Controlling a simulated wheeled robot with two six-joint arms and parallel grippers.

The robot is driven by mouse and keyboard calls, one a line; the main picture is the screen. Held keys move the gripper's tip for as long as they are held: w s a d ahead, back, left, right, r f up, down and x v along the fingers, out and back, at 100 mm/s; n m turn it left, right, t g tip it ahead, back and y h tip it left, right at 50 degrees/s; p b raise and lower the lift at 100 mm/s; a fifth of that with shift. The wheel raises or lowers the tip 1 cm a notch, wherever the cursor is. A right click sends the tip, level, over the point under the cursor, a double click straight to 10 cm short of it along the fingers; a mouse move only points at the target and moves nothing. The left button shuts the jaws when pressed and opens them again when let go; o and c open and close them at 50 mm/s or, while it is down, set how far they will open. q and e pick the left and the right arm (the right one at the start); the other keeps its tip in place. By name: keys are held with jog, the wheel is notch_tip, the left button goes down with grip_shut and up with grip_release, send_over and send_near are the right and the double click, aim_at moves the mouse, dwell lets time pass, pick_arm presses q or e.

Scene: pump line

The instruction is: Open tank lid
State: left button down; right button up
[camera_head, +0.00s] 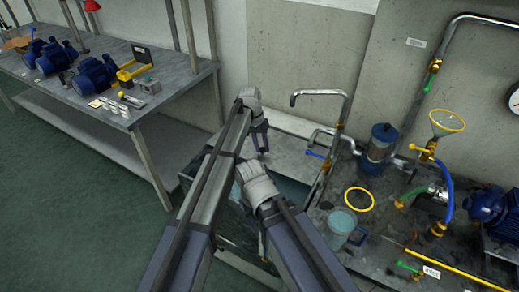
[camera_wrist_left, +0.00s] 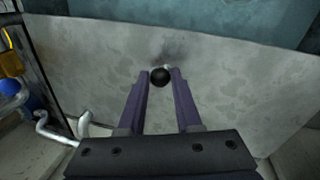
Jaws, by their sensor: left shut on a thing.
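In the left wrist view, a round black knob (camera_wrist_left: 160,77) stands on a worn grey panel (camera_wrist_left: 95,75), which looks like the tank lid. My left gripper (camera_wrist_left: 160,80) is shut on this knob, one finger on each side. In the head view the left gripper (camera_head: 262,142) points down over the tank (camera_head: 291,190), whose teal inside shows beside my arm. My arms cover much of the tank and lid, so I cannot tell how far the lid is tilted. My other arm reaches over the tank's near side; its fingers are not clear.
Steel pipes (camera_head: 322,92), a blue-capped filter (camera_head: 378,145), a yellow ring (camera_head: 358,199), a bucket (camera_head: 342,222) and a funnel (camera_head: 446,122) crowd the right side. A workbench (camera_head: 60,90) with blue pumps (camera_head: 95,75) stands at left. Open green floor lies between.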

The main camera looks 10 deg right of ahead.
pick_arm(q)
jog(key=c, duration=0.6)
grip_release()
notch_tip(320, 180, up, 8)
jog(key=a+p, duration=0.1)
jog(key=p, duration=0.6)
jog(key=shift+w+a+f+p, duration=0.15)
jog(key=shift+w+a+p, duration=0.05)
jog(key=shift+w+p, duration=0.15)
jog(key=s+a+y, duration=0.1)
jog(key=s+a, duration=0.4)
jog(key=s, duration=0.6)
jog(key=s+a+y, duration=0.1)
jog(key=s+a, duration=0.4)
jog(key=s, duration=0.5)
jog(key=s+a+n+y, duration=0.1)
jog(key=s+a, duration=0.4)
jog(key=s, duration=0.6)
jog(key=shift+s+a+f+t, duration=0.15)
jog(key=shift+s+t, duration=0.2)
jog(key=shift+t, duration=0.05)
